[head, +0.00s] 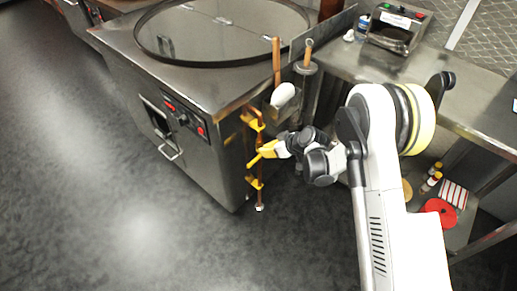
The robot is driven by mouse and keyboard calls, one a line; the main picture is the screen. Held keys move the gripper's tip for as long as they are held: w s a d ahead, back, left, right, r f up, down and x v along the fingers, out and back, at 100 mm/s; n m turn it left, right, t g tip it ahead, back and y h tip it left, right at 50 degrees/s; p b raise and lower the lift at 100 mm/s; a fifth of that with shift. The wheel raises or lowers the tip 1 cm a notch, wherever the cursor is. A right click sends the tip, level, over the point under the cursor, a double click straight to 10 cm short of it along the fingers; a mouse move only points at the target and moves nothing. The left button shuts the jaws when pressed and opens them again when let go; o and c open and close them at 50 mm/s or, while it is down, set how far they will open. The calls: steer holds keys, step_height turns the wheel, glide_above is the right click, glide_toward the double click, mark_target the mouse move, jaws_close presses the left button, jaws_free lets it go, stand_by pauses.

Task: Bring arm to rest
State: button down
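My white arm (385,165) reaches from the lower right, bent, toward the front right corner of the steel tandoor. My gripper (262,154) is at its end, beside the tandoor's side, with yellow fingertips pointing left. It is close to a thin upright rod (260,200) held at yellow hooks (255,121). The fingertips overlap the rod in the picture. I cannot tell whether they touch it, or whether the gripper is open or shut.
The tandoor (190,75) has a round lid (220,30) and a front control panel. Wooden-handled tools (277,62) hang at its right corner. A steel table (375,65) with a small appliance (400,22) and a lower shelf stands right. The floor (70,170) at left is clear.

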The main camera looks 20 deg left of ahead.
steer(key=s+d+r+m+t+h, duration=0.1)
steer(key=s+d+r+m+h, duration=0.15)
steer(key=d+r, duration=0.9)
steer(key=s+d+r+m+t+h, duration=0.15)
steer(key=d+r+m, duration=0.25)
steer(key=d+r, duration=0.7)
steer(key=s+d+r+m+t+h, duration=0.1)
steer(key=s+d+r+m+h, duration=0.1)
steer(key=s+d, duration=0.5)
steer(key=s+d+r+m+h, duration=0.2)
steer(key=s+d+r+m, duration=0.2)
steer(key=s, duration=1.1)
steer(key=d+r, duration=0.3)
steer(key=d, duration=0.1)
steer(key=shift+s+d+r+t+h, duration=0.15)
steer(key=shift+s+d+t+h, duration=0.15)
steer(key=shift+t, duration=0.05)
steer(key=shift+m, duration=0.25)
